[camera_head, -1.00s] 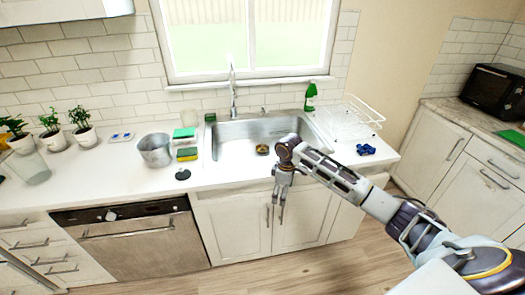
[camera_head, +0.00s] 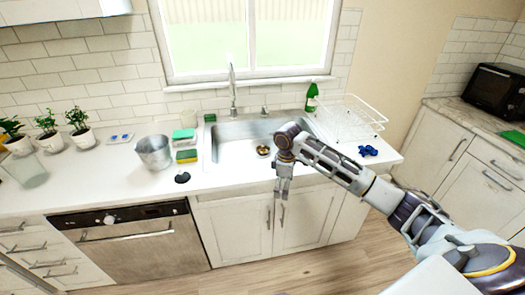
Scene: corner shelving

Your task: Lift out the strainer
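The strainer appears to be the small round brass-coloured piece (camera_head: 263,151) on the floor of the steel sink (camera_head: 232,148). It is small in the picture and I cannot make out its details. My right gripper (camera_head: 281,196) hangs fingers down in front of the sink's front edge, before the cabinet doors. It is apart from the strainer, which lies behind and above it in the picture. The two fingers look close together with nothing seen between them; their exact opening is too small to judge. My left gripper is not in view.
A tall faucet (camera_head: 232,88) stands behind the sink. A metal pot (camera_head: 154,152), sponges (camera_head: 186,156) and a black stopper (camera_head: 182,177) are left of it. A green bottle (camera_head: 311,98), a white wire rack (camera_head: 350,118) and a blue item (camera_head: 368,151) are right.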

